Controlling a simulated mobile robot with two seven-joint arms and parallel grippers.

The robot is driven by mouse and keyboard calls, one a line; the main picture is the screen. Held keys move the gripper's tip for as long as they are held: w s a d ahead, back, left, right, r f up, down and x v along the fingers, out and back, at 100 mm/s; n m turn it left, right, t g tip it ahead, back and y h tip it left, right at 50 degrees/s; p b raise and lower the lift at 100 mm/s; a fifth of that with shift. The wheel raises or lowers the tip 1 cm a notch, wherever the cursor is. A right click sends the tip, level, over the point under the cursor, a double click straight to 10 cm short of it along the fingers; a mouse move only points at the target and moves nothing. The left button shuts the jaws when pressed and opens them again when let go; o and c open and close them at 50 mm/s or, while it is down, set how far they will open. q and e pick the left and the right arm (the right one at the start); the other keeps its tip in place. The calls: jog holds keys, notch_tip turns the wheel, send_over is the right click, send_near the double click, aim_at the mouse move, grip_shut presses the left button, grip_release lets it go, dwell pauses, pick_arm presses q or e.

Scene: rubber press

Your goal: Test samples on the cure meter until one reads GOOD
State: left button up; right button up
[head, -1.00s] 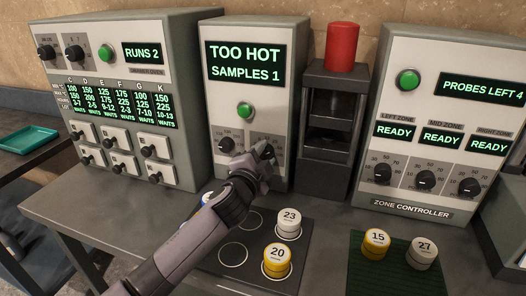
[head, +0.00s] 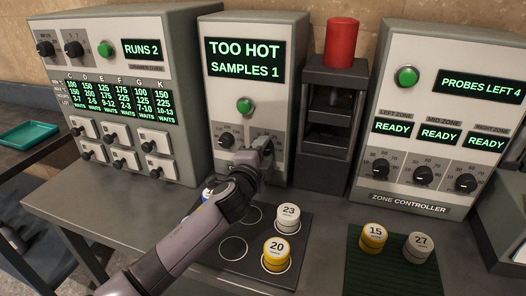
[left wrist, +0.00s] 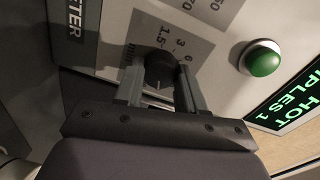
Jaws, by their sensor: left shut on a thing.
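The cure meter (head: 212,92) reads TOO HOT and SAMPLES 1, with a green button (head: 245,105) and a left dial (head: 227,140). My left gripper (head: 263,150) is at its lower right dial, which it hides in the head view. In the left wrist view the fingers are shut on this black dial (left wrist: 158,68), its scale showing 1.5, 3 and 6. On the dark pad (head: 300,262) stand white sample 23 (head: 288,224) and yellow sample 20 (head: 276,260). A blue-and-white piece (head: 207,193) is partly hidden behind my arm. My right gripper is not in view.
Yellow sample 15 (head: 373,242) and white sample 27 (head: 417,253) stand on a green mat (head: 385,278). A press with a red top (head: 341,42) is right of the meter, then the zone controller (head: 425,100). The oven (head: 120,25) reads RUNS 2.

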pick_arm(q)
jog(key=o, duration=1.1)
jog(key=shift+c, duration=0.2)
jog(key=shift+s, duration=0.1)
jog(key=v, duration=0.7)
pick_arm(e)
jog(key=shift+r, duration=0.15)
